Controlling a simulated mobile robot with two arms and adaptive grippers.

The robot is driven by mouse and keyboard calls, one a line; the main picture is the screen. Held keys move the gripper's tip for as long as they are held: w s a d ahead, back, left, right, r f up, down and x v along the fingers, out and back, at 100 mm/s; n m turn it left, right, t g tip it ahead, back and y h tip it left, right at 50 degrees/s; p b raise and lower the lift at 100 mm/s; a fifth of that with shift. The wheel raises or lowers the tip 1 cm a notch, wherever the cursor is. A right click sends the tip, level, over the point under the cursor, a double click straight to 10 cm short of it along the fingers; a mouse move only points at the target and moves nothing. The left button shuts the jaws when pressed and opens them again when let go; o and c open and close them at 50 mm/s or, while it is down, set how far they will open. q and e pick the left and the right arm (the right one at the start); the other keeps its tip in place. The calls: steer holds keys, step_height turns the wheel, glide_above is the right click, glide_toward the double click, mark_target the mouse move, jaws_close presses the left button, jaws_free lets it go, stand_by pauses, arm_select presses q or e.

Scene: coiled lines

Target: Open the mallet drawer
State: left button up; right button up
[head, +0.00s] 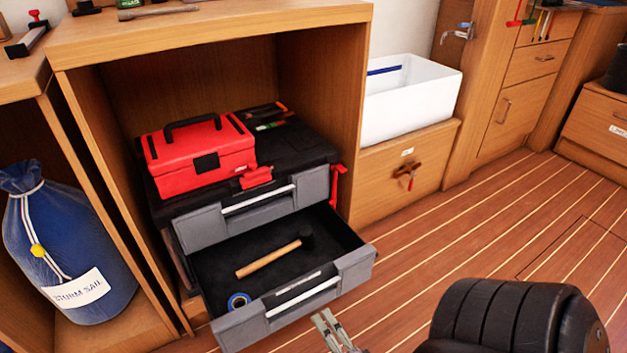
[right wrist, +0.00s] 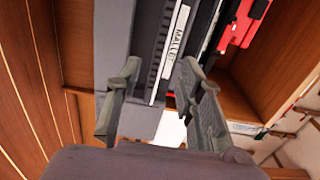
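The lower drawer (head: 229,325) of the grey and black tool chest is pulled out. A mallet (head: 270,260) with a wooden handle and dark head lies inside, beside a blue tape roll (head: 238,301). The drawer front has a pale bar handle (head: 303,298). In the right wrist view the drawer front (right wrist: 148,40) carries a label (right wrist: 177,32) reading MALLET. My right gripper (head: 324,319) is just in front of the drawer front, low in the head view. Its fingers (right wrist: 158,78) stand apart, with nothing held between them. My left gripper is not in view.
The upper drawer (head: 250,209) is shut. A red toolbox (head: 198,158) sits on the chest, inside a wooden cabinet (head: 340,105). A blue sail bag (head: 65,245) stands left. A white bin (head: 412,100) is right. The plank floor (head: 450,250) at right is clear.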

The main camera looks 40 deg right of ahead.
steer(key=shift+v, duration=2.1)
